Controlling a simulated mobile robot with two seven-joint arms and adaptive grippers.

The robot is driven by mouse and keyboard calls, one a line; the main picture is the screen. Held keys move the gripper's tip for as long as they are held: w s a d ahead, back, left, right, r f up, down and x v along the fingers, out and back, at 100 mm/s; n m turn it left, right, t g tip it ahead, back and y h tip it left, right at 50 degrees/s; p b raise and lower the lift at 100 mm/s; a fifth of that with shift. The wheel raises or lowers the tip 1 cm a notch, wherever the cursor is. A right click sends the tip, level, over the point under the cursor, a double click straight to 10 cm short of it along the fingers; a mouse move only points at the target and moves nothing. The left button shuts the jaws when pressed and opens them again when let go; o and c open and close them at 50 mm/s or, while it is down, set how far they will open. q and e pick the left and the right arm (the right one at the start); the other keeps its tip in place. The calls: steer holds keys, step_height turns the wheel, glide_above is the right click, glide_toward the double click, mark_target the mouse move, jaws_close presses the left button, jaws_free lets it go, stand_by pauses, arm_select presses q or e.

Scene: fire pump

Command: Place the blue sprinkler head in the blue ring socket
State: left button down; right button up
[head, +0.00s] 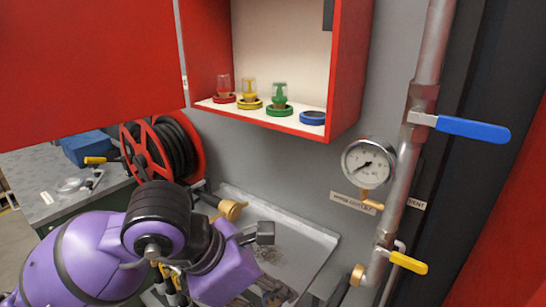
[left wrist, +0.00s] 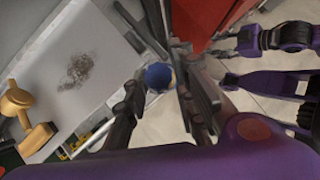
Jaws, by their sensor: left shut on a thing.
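The blue ring socket (head: 312,118) is at the right end of the shelf in the open red cabinet (head: 342,70), and nothing stands in it. My left gripper (head: 262,233) is below the cabinet, above the grey tray. The left wrist view shows it shut on the blue sprinkler head (left wrist: 159,77), between its dark fingers (left wrist: 155,95). Only the head's rounded blue end shows there. In the head view it is hidden. Purple and grey parts of my right arm (left wrist: 285,38) show at the upper right of the left wrist view, but its jaw state is unclear.
Red, yellow and green sprinkler heads (head: 279,95) stand in matching rings left of the blue socket. A pressure gauge (head: 368,162) and a pipe with blue (head: 470,128) and yellow valve handles (head: 408,262) stand right. A red hose reel (head: 160,150) is left.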

arm_select(q)
steer(key=s+a+f+m+g+y, duration=0.1)
steer(key=a+f+m+g+y, duration=0.25)
steer(key=m, duration=0.55)
steer(key=s+a+f+m+g, duration=0.1)
steer(key=a+f+m+g, duration=0.1)
steer(key=f+m+g, duration=0.55)
steer(key=w+a+r+m+t+y, duration=0.1)
steer(key=w+a+r+m, duration=0.1)
steer(key=a, duration=0.3)
steer(key=w+a+r+m+y, duration=0.1)
steer(key=w+a+r+m, duration=0.2)
steer(key=w+a+m, duration=0.1)
steer(key=shift+w+a+t, duration=0.15)
steer(key=shift+a+t, duration=0.25)
steer(key=shift+a, duration=0.35)
